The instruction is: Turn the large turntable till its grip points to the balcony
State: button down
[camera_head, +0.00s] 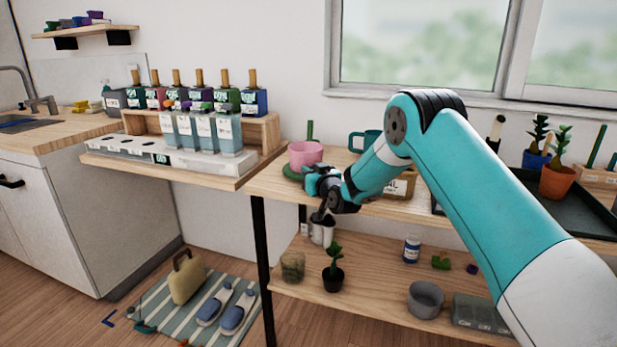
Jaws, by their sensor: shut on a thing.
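A green disc (291,172), which looks like the large turntable, lies at the front left corner of the wooden table. A pink pot (305,154) stands on or over it and covers much of it. My gripper (312,183) is at the disc's right front edge, low beside the pink pot. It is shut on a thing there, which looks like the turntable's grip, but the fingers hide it. A green upright post (310,130) shows behind the pot; I cannot tell whether it belongs to the disc. The balcony cannot be made out.
A teal mug (364,140) and a labelled wooden box (399,186) stand behind my arm. A dark tray (520,183) with potted plants is at right. The lower shelf (370,283) holds a small plant (333,270) and a grey bowl (425,299). A bottle rack (190,163) stands left.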

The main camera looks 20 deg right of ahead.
jog(key=shift+d+r, duration=0.1)
jog(key=shift+d, duration=0.4)
jog(key=c, duration=0.9)
grip_release()
jog(key=shift+c, duration=0.2)
jog(key=shift+a, duration=0.15)
jog(key=shift+s, duration=0.25)
jog(key=s+d+b, duration=0.1)
jog(key=s+b, duration=0.6)
jog(key=s, duration=0.9)
jog(key=shift+s+d+b, duration=0.3)
jog(key=shift+s+b, duration=0.05)
jog(key=shift+s, duration=0.05)
